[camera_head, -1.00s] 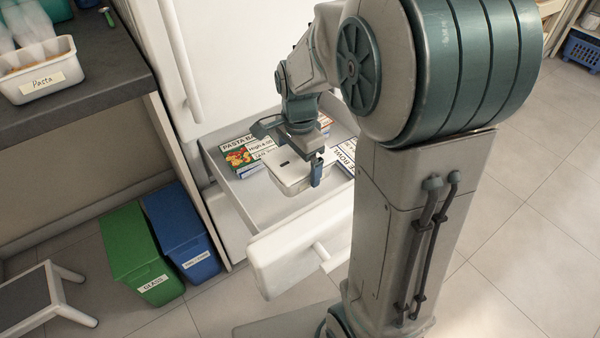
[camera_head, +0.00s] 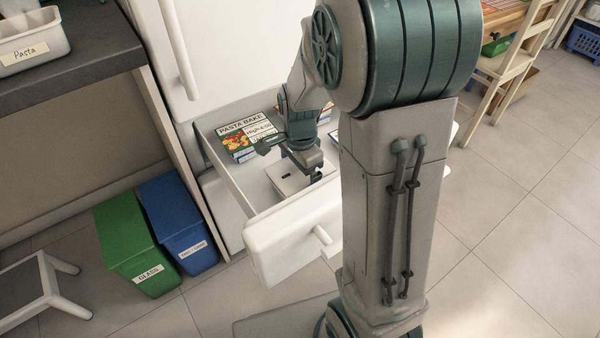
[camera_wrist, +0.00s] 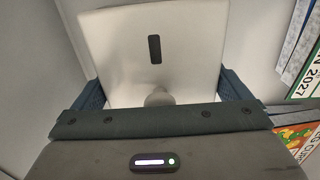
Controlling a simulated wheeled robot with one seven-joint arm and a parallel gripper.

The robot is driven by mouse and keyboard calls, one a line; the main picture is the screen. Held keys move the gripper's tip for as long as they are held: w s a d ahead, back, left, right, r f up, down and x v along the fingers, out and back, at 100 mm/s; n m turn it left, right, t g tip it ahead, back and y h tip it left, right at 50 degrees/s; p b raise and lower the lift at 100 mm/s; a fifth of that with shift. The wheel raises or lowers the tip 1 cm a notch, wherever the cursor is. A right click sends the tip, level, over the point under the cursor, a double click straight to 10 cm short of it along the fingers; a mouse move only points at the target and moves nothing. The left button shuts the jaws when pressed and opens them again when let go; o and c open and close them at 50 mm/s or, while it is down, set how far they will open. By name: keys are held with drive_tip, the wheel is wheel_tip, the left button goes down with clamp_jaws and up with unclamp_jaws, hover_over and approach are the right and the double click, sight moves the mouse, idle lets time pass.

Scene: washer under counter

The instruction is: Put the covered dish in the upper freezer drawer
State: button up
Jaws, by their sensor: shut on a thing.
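The covered dish (camera_head: 285,180) is pale, with a flat lid that has a dark slot; it also fills the upper middle of the wrist view (camera_wrist: 120,55). My gripper (camera_head: 292,163) is shut on the dish, one finger at each side of it in the wrist view (camera_wrist: 160,88). The dish is inside the open white freezer drawer (camera_head: 220,165), down between its walls and near the front panel. Whether its base touches the drawer floor is hidden. My arm hides the drawer's right part.
A pasta bake box (camera_head: 240,135) lies at the back left of the drawer, with other boxes partly hidden to the right. Above is the white fridge door (camera_head: 220,60). Green (camera_head: 135,245) and blue (camera_head: 178,220) bins stand left of the drawer. A step stool (camera_head: 40,295) is at lower left.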

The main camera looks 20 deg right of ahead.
drive_tip(key=shift+f, duration=0.15)
drive_tip(key=shift+o, duration=1.4)
wheel_tip(320, 180, up, 12)
drive_tip(key=p, duration=0.4)
drive_tip(key=shift+r, duration=0.2)
